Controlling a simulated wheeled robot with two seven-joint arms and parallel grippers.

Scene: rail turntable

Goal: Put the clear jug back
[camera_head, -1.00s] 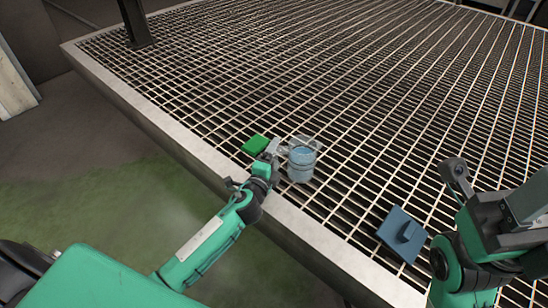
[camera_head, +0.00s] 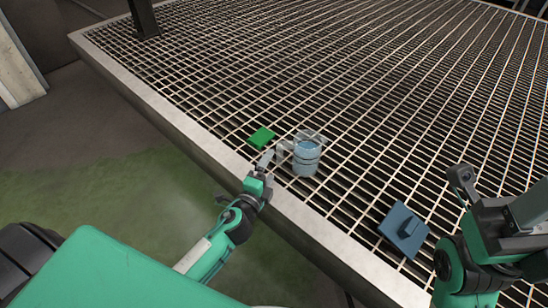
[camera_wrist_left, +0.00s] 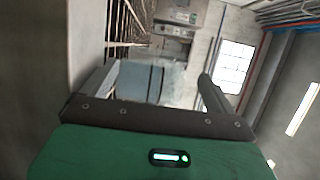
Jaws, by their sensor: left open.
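The clear jug (camera_head: 306,160) stands upright on the metal grating, near its front-left edge, with bluish contents and its handle side toward my left gripper. My left gripper (camera_head: 270,160) is open and empty, just left of the jug, above the grating's rim. In the left wrist view the jug (camera_wrist_left: 142,82) shows pale and see-through beyond the fingers, partly hidden by the gripper body. Whether a finger touches the handle cannot be told. My right gripper (camera_head: 465,185) is at the right edge of the head view; its jaws are not clear.
A green flat square (camera_head: 262,137) lies on the grating left of the jug. A blue plate with a raised grip (camera_head: 404,229) lies to the right. The pale metal rim (camera_head: 180,125) borders the grating (camera_head: 300,60). The grating behind the jug is clear; a dark post (camera_head: 144,18) stands far left.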

